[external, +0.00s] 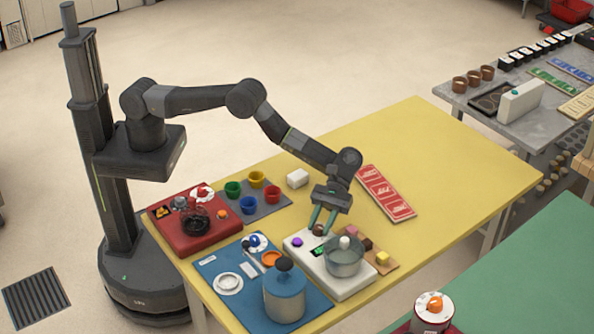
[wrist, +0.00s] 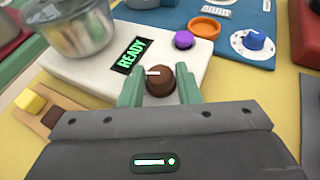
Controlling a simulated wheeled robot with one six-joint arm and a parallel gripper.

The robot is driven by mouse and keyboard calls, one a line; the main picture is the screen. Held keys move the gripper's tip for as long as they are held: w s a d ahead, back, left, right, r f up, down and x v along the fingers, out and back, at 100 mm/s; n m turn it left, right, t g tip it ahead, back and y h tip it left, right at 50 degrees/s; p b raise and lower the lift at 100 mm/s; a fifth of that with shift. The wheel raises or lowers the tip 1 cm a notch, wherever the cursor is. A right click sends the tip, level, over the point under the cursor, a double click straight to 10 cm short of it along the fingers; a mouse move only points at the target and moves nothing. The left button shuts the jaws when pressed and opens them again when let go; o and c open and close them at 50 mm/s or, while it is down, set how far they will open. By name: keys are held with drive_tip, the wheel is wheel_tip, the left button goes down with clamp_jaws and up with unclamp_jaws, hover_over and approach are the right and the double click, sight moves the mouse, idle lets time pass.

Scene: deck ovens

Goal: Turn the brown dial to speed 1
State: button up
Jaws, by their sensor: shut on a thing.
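The brown dial (wrist: 160,80) sits on a white machine base (wrist: 75,66), with a white pointer mark on its top pointing left in the wrist view. My gripper (wrist: 146,88) has its two green fingers on either side of the dial and is shut on it. In the external view my gripper (external: 322,226) reaches down to the dial from above. Any speed marks around the dial cannot be made out.
A steel bowl (external: 344,262) stands on the same base, close to my fingers. A purple button (wrist: 183,40) is near the dial. A blue mat (external: 222,288) with a pot (external: 284,296) lies to the left.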

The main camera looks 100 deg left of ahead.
drive_tip(key=o, duration=0.9)
drive_tip(key=shift+o, duration=0.2)
drive_tip(key=b+v, duration=0.1)
drive_tip(key=v, duration=1.2)
drive_tip(key=shift+a+b, duration=0.35)
drive_tip(key=shift+b, duration=0.05)
drive_tip(key=shift+r, duration=0.15)
drive_tip(key=p+x, duration=0.2)
drive_tip(key=x, duration=1.2)
drive_tip(key=shift+w, duration=0.1)
drive_tip(key=shift+a+r, duration=0.1)
